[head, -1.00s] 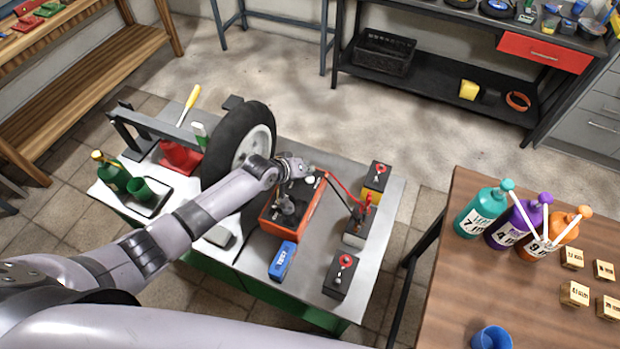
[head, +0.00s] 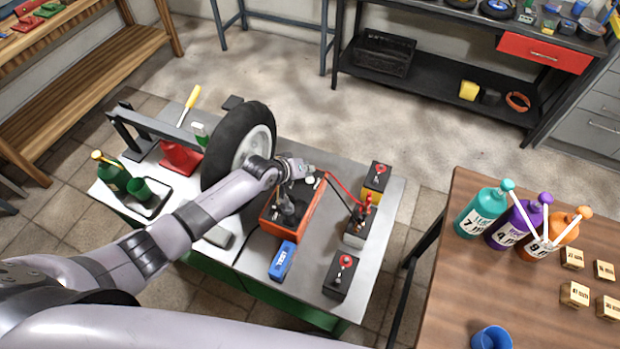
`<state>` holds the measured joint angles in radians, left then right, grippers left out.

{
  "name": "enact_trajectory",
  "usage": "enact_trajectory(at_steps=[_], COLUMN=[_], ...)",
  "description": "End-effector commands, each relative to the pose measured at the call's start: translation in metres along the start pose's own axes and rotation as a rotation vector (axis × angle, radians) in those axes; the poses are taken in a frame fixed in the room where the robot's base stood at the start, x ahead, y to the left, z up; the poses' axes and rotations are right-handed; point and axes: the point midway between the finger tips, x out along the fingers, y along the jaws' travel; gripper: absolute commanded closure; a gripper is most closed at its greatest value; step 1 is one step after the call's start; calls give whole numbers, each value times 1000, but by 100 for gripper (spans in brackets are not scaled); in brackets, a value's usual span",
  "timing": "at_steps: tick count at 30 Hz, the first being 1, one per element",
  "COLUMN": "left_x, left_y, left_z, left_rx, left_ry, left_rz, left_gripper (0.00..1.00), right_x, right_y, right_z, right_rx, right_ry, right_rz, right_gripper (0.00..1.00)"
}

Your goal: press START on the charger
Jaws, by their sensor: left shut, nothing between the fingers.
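The charger (head: 305,218) is an orange box with a dark top on the grey-topped workbench (head: 386,262). Red and black leads run from it to clamps at the middle battery (head: 356,233). My left gripper (head: 310,171) is shut and empty, over the back part of the charger's top. My left forearm and wrist come in from the left and cover part of the charger. The START button cannot be made out, and I cannot tell whether the fingertips touch the charger. My right gripper is out of view.
A black tire (head: 238,146) stands close beside my left wrist. A blue meter (head: 283,260) lies in front of the charger. Other batteries stand at the back (head: 376,180) and front (head: 340,275). A wooden table (head: 445,290) with several bottles is at right.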

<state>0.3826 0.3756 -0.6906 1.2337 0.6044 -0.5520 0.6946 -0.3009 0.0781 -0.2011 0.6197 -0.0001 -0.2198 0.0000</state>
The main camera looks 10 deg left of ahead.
Motion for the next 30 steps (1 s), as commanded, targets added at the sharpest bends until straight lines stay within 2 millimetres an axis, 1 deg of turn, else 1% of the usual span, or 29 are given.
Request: enact_trajectory(at_steps=[6, 30], left_x=[6, 9], left_y=[-4, -6], left_z=[5, 7], left_rx=[-1, -1], left_ry=[-1, 0], left_rz=[1, 0], left_gripper=[100, 100], right_x=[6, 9], right_y=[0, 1], right_z=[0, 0], right_rx=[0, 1], right_ry=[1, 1], right_rz=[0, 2], right_gripper=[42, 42])
